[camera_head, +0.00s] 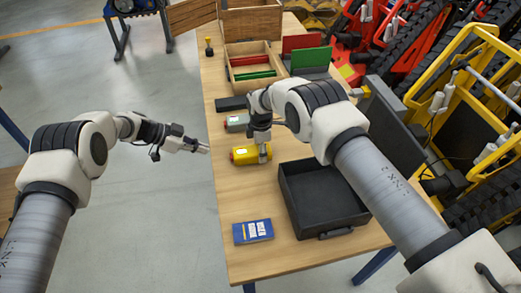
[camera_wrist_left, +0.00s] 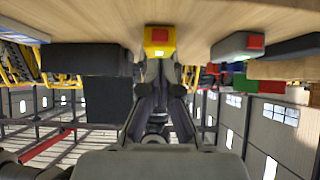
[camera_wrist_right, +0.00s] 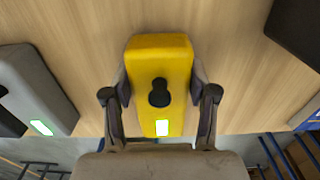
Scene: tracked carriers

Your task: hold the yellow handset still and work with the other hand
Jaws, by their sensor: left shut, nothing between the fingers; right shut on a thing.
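The yellow handset (camera_head: 240,155) lies on the wooden table near its left edge, with a red end facing left. In the right wrist view the yellow handset (camera_wrist_right: 160,55) shows a black knob and a lit green screen. My right gripper (camera_head: 263,150) reaches down from above and is shut on it, one finger on each side (camera_wrist_right: 161,85). My left gripper (camera_head: 206,150) is shut and empty, off the table's left edge, pointing toward the handset's red end. In the left wrist view the handset (camera_wrist_left: 160,36) is straight ahead of the fingers, apart from them.
A grey handset (camera_head: 237,123) and a black object (camera_head: 231,103) lie behind the yellow one. An open black tray (camera_head: 292,208) stands to the right. A blue booklet (camera_head: 253,231) lies in front. A wooden box (camera_head: 230,75) holds red and green items at the back.

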